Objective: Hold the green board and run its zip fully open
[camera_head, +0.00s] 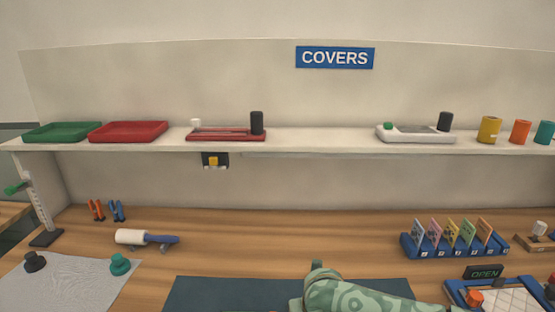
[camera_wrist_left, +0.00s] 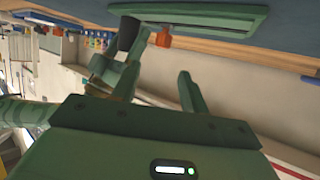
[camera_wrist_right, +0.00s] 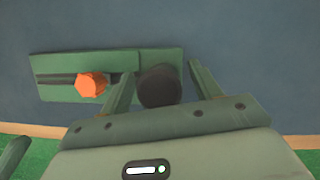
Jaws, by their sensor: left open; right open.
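The green board (camera_wrist_right: 60,64) lies on the dark blue mat. It has a long slot along it, an orange knob (camera_wrist_right: 91,85) on the slot and a dark round knob (camera_wrist_right: 160,88) near one end. My right gripper (camera_wrist_right: 162,65) is open, its fingers on either side of the dark knob; I cannot tell whether they touch it. The board (camera_wrist_left: 225,22) also shows in the left wrist view, with the orange knob (camera_wrist_left: 164,38) and the dark knob (camera_wrist_left: 128,33). My left gripper (camera_wrist_left: 158,64) is open and empty, short of the board. The head view does not show the board.
The blue mat (camera_head: 230,294) is at the front of the wooden table. A grey cloth (camera_head: 65,285) and a white roller (camera_head: 131,237) are on the left. A blue card rack (camera_head: 452,246) stands on the right. The shelf behind holds a green tray (camera_head: 62,132) and a red tray (camera_head: 128,132).

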